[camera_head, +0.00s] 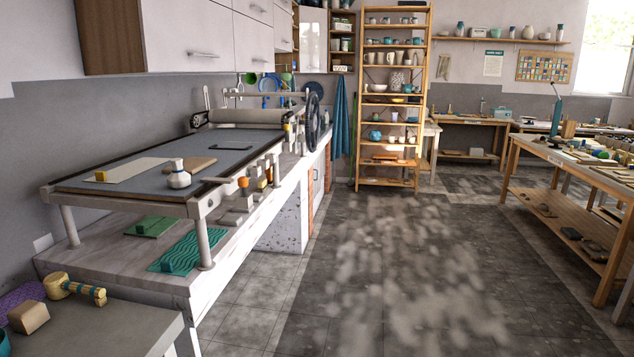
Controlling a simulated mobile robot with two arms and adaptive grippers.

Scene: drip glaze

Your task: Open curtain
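A blue-teal cloth (340,118) hangs in narrow vertical folds at the back, just left of the tall wooden shelf. I cannot tell whether it is a curtain or a towel. A bright window (606,42) is cut off by the right edge at the top right. No curtain is clearly visible over its visible part. Neither of my grippers shows in this view.
A long slab-roller table (110,186) with a handwheel (313,119) lines the left wall. A grey worktop (90,325) fills the near left corner. The tall shelf (372,172) holds pottery. Wooden worktables (548,155) stand right. The tiled floor (400,270) between is clear.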

